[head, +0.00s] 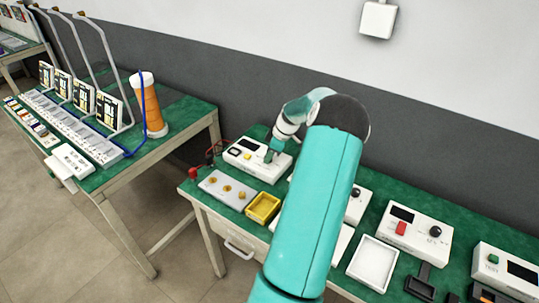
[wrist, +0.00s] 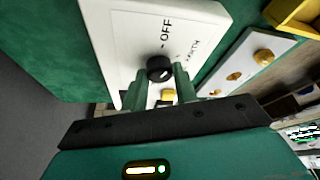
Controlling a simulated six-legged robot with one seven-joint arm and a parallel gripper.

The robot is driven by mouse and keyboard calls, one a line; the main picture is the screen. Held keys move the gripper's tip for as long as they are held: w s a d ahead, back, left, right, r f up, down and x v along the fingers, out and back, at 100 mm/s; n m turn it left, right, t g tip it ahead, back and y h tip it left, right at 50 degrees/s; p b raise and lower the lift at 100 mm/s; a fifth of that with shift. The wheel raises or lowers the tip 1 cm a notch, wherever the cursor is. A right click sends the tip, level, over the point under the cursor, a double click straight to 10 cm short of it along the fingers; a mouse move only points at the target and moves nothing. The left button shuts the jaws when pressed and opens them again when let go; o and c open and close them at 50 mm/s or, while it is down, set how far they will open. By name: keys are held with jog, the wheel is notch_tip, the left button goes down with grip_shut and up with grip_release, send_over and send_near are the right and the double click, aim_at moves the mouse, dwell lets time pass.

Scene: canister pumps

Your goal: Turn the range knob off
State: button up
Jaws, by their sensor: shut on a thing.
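The range knob (wrist: 159,68) is a round black knob on a white instrument box, which shows in the head view (head: 246,168) on the green bench. In the wrist view the printed word OFF (wrist: 166,30) stands above the knob, with another label to its right that I cannot read surely. A small pale mark shows on the knob, but I cannot tell which label it lines up with. My gripper (wrist: 163,82) is shut on the knob, its two green fingers at either side. In the head view my gripper (head: 270,157) is over the box and hides the knob.
A grey panel with brass knobs (head: 228,191) and a yellow tray (head: 263,207) sit in front of the box. Red and black leads (head: 212,152) lie at its left. More white instruments (head: 415,228) stand to the right. A gap separates the left bench (head: 180,127).

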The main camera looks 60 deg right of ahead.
jog(key=shift+d+f+n+g+y, duration=0.15)
jog(key=shift+n+y, duration=0.25)
jog(key=shift+n, duration=0.7)
jog(key=shift+r+n+g+y, duration=0.1)
jog(key=shift+n+g+y, duration=0.25)
jog(key=shift+n, duration=0.75)
jog(key=o, duration=1)
jog(key=shift+c, duration=0.2)
jog(key=v, duration=1.3)
jog(key=shift+s+d+r, duration=0.15)
jog(key=shift+s+r, duration=0.1)
jog(key=shift+r, duration=0.05)
jog(key=shift+w, duration=0.1)
